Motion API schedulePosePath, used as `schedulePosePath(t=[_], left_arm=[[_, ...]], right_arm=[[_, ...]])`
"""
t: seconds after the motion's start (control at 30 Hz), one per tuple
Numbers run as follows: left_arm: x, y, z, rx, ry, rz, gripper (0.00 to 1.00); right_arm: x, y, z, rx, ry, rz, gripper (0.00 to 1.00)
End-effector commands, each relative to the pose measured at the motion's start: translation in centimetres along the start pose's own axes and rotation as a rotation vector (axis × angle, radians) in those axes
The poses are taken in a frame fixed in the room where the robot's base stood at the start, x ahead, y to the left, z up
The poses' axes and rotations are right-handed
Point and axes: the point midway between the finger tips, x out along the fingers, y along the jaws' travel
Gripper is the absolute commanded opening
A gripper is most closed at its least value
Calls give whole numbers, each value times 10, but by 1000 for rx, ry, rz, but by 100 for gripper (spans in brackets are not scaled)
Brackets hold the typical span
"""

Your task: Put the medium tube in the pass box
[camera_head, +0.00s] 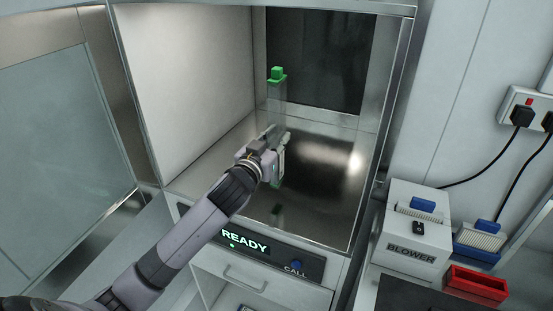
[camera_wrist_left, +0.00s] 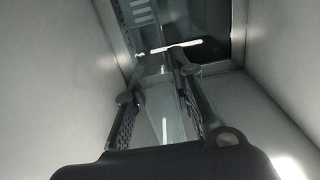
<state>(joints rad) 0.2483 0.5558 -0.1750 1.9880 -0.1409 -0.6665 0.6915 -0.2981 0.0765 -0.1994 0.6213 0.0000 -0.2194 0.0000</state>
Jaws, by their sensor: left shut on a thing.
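The medium tube (camera_head: 277,92) is clear, with a green cap, and stands upright inside the pass box (camera_head: 195,75). My left gripper (camera_head: 281,148) reaches in through the open front and is shut on the tube's lower part. In the left wrist view the fingers (camera_wrist_left: 157,88) flank the clear tube body (camera_wrist_left: 160,115). The gripper hides part of the tube's lower end, and I cannot tell whether the base touches the shiny floor. My right gripper is not in view.
The pass box has metal side frames and a dark back panel (camera_head: 320,60). A lit READY display (camera_head: 245,241) and CALL button (camera_head: 296,265) sit below its opening. At right are a BLOWER box (camera_head: 411,250), blue-and-white brushes (camera_head: 480,238) and a red tray (camera_head: 475,284). Box floor is clear right of the tube.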

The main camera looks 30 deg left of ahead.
Motion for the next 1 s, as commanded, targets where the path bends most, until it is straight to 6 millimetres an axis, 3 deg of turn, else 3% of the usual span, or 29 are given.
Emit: schedulePosePath(t=[0.17,0.4,0.57,0.77,0.8,1.0], left_arm=[[0,0,18,0,1,-1,0],[0,0,49,-1,1,-1,0],[0,0,52,0,3,1,0],[0,0,54,-1,3,0,0],[0,0,55,-1,1,0,23],[0,0,54,0,1,0,37]], right_arm=[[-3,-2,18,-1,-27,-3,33],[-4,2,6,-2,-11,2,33],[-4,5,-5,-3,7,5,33],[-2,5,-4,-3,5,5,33],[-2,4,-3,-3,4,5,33],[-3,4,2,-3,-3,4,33]])
